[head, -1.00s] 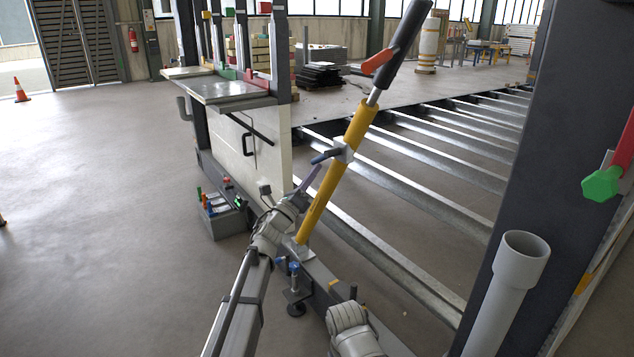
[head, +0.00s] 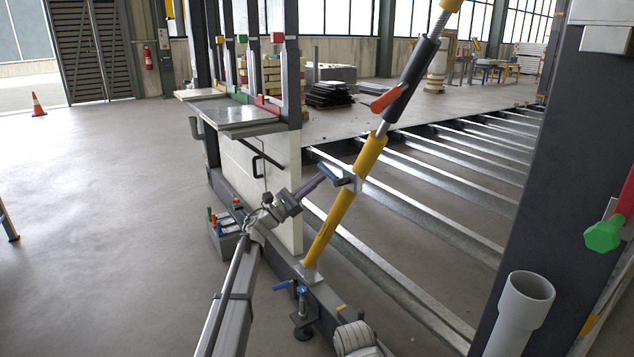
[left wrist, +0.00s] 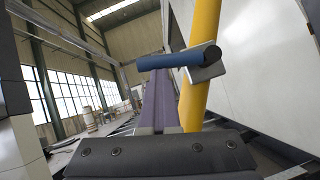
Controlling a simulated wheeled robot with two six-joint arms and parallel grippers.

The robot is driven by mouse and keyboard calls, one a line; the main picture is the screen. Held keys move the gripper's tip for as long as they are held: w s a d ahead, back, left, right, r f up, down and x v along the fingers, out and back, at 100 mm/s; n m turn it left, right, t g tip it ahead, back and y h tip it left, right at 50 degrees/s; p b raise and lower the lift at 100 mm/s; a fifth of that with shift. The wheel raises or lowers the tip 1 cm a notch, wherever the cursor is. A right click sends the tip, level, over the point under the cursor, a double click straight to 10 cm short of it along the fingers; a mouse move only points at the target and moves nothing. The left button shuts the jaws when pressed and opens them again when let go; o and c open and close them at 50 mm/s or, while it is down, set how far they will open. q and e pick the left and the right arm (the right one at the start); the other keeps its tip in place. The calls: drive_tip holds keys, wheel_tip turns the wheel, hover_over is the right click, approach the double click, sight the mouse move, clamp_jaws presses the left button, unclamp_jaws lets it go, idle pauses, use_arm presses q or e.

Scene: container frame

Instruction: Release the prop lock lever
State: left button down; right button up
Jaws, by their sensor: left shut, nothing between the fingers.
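The yellow prop (head: 330,225) leans up to the right from the dark base beam, with a black sleeve and orange lever (head: 385,99) higher up. A grey clamp partway up it carries a blue lever (head: 334,172), whose free end points left and slightly up. The left wrist view shows the blue lever (left wrist: 178,60) crossing in front of the yellow tube (left wrist: 203,100). My left gripper (head: 319,181) is shut and empty, its purple-grey fingers close below the lever's free end; contact is hard to tell. Its fingertips also show in the left wrist view (left wrist: 158,74). My right gripper is not in view.
A pale cabinet with a tray shelf (head: 240,118) stands behind the left arm. A box with coloured switches (head: 225,232) sits low beside it. Steel rails (head: 430,215) run behind the prop. A dark post (head: 565,150) and grey tube (head: 520,310) stand right.

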use_arm(q)
drive_tip(key=shift+r, duration=0.45)
idle(0.3)
drive_tip(key=shift+f, duration=0.1)
drive_tip(key=w+f+b+v, duration=0.1)
drive_tip(key=w+b+v, duration=0.1)
drive_tip(key=b+v, duration=0.6)
drive_tip(key=v, duration=0.5)
drive_tip(key=shift+d+f, duration=0.25)
drive_tip(key=shift+f, duration=0.05)
